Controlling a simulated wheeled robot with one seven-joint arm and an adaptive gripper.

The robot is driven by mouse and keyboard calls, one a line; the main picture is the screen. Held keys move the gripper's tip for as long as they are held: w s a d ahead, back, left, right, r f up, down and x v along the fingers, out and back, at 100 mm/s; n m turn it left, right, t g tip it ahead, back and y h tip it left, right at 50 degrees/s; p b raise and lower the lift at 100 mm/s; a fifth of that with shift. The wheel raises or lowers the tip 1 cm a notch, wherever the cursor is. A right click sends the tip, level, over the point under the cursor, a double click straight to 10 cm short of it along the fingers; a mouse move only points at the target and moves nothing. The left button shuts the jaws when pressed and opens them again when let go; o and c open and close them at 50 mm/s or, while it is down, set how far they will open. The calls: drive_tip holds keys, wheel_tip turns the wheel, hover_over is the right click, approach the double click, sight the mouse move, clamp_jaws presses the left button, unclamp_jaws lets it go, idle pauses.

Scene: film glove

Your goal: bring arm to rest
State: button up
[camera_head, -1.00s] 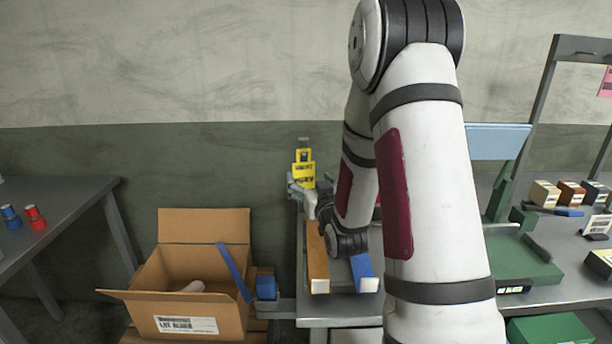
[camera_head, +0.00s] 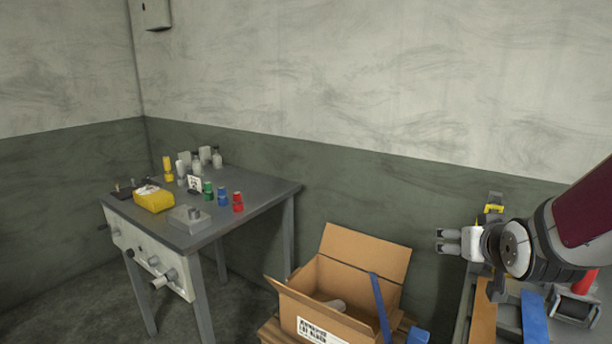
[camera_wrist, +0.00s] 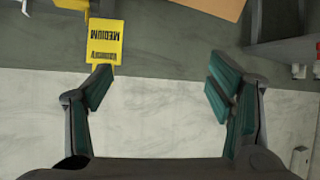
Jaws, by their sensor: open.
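My gripper (camera_head: 449,240) is at the right of the head view, held out to the left from my arm, above and behind the right-hand bench. In the wrist view my gripper (camera_wrist: 158,88) shows two dark fingers with green pads spread wide apart, with nothing between them.
An open cardboard box (camera_head: 367,252) stands below and left of my gripper. A grey table (camera_head: 254,196) with small bottles and coloured spools is at the left. An orange-brown bar (camera_head: 483,325) and a blue bar (camera_head: 534,318) lie on the right-hand bench.

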drive_tip(key=s+a+r+n+g+y, duration=0.1)
drive_tip(key=s+a+g, duration=0.2)
drive_tip(key=s, duration=1)
drive_tip(key=s+a+r+g+y, duration=0.1)
drive_tip(key=s+a+g, duration=0.3)
drive_tip(key=s+a, duration=0.5)
drive_tip(key=s+r+p, duration=0.1)
drive_tip(key=s, duration=0.4)
drive_tip(key=shift+s+r+n+y, duration=0.15)
drive_tip(key=shift+n+y, duration=0.25)
